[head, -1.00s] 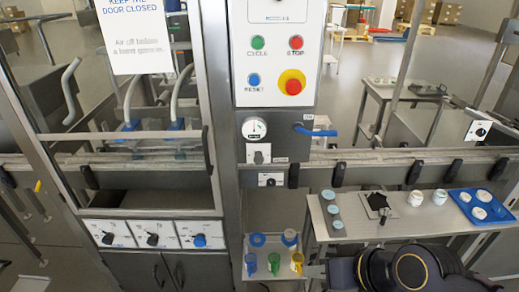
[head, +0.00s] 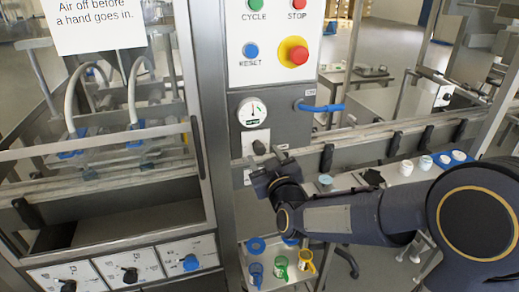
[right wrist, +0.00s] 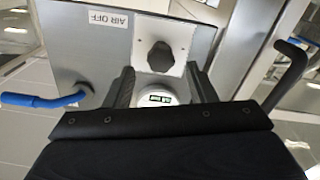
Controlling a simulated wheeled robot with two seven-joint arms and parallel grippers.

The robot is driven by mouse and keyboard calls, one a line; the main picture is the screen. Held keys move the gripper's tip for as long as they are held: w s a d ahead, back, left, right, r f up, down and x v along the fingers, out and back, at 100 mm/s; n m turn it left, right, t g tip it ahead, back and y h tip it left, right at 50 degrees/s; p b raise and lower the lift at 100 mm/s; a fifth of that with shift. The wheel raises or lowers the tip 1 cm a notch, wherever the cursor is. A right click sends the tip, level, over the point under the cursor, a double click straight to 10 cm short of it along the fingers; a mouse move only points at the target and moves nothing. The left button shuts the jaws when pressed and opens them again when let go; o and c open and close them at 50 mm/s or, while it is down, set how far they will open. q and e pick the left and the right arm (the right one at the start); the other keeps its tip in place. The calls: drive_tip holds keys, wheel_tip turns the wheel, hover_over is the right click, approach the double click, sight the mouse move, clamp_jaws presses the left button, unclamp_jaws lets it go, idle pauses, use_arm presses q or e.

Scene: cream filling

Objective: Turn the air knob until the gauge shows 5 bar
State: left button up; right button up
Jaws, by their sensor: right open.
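The round white gauge (head: 252,112) is on the grey panel below the coloured buttons. Its needle points roughly upward, but its scale is too small to read. The dark air knob (head: 259,147) is just below it. My right gripper (head: 264,160) is open in front of the panel at the knob. In the right wrist view the knob (right wrist: 160,56) stands on its pale plate between and just beyond the open fingertips, with nothing gripped. The gauge (right wrist: 157,97) shows between the fingers, partly hidden by my gripper. My left gripper is not in view.
A blue-handled lever (head: 320,107) sticks out right of the gauge; it also shows in the right wrist view (right wrist: 45,100). A grey rail (head: 345,157) crosses beside my right arm. White plates with knobs (head: 130,273) are at lower left.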

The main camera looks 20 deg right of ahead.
sight(261, 151)
drive_tip(key=w, duration=0.4)
drive_tip(key=shift+w+a+p, duration=0.15)
drive_tip(key=shift+w+p, duration=0.15)
drive_tip(key=shift+w, duration=0.1)
drive_tip(key=shift+c, duration=0.3)
drive_tip(key=c, duration=0.9)
drive_tip(key=shift+f+m+b, duration=0.25)
drive_tip(key=shift+m+b, duration=0.35)
drive_tip(key=shift+b, duration=0.4)
drive_tip(key=m+b, duration=0.3)
drive_tip(key=shift+b, duration=0.35)
drive_tip(key=shift+m+b, duration=1.05)
drive_tip(key=shift+m, duration=0.15)
drive_tip(key=shift+r+m+b, duration=0.1)
drive_tip(key=shift+m+b, duration=0.65)
drive_tip(key=shift+m, duration=0.25)
